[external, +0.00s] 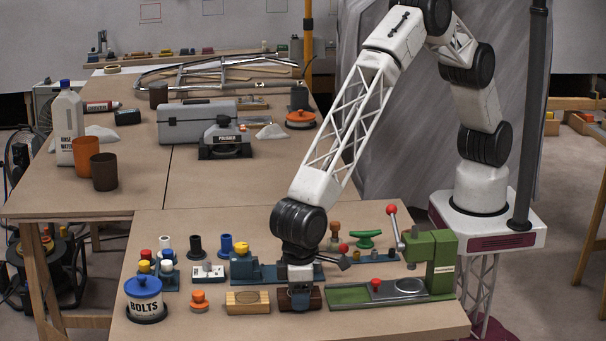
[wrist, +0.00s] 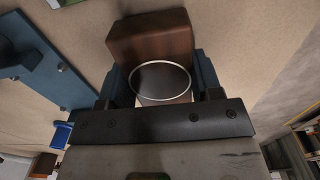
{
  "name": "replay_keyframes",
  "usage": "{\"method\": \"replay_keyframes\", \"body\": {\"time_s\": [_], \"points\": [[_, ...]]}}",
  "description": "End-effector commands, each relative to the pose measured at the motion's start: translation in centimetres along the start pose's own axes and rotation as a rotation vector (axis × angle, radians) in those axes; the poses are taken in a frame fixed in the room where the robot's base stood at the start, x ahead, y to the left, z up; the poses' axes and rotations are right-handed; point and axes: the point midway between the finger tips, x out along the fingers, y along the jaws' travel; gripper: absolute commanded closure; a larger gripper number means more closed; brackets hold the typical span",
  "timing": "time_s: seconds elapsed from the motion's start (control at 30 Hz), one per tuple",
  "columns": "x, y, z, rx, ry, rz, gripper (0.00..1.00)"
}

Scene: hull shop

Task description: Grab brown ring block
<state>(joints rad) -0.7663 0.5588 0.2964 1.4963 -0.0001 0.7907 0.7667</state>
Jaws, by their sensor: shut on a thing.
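The brown ring block (external: 316,299) is a dark wooden block on the front table, partly hidden behind my gripper in the external view. In the wrist view the brown ring block (wrist: 150,38) shows its top, with a thin pale ring outline on it. My gripper (external: 300,301) points down over the block. In the wrist view my gripper (wrist: 157,76) has its blue-grey fingers on either side of the block, shut on it. The block appears to rest on the table; I cannot tell whether there is a gap beneath it.
A light wooden block with a ring mark (external: 248,308) lies close to the left. A green press (external: 432,262) with a red-knobbed lever stands close to the right. A blue vise (external: 243,267) is behind left. A bolts tin (external: 146,306) and an orange knob (external: 199,301) are further left.

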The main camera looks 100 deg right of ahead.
Motion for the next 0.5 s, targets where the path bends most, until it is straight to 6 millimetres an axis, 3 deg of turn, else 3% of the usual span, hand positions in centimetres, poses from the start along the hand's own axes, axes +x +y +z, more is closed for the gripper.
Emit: {"method": "replay_keyframes", "body": {"time_s": [0.5], "points": [[-6.9, 0.0, 0.0, 0.0, 0.002, -0.002, 0.66]]}}
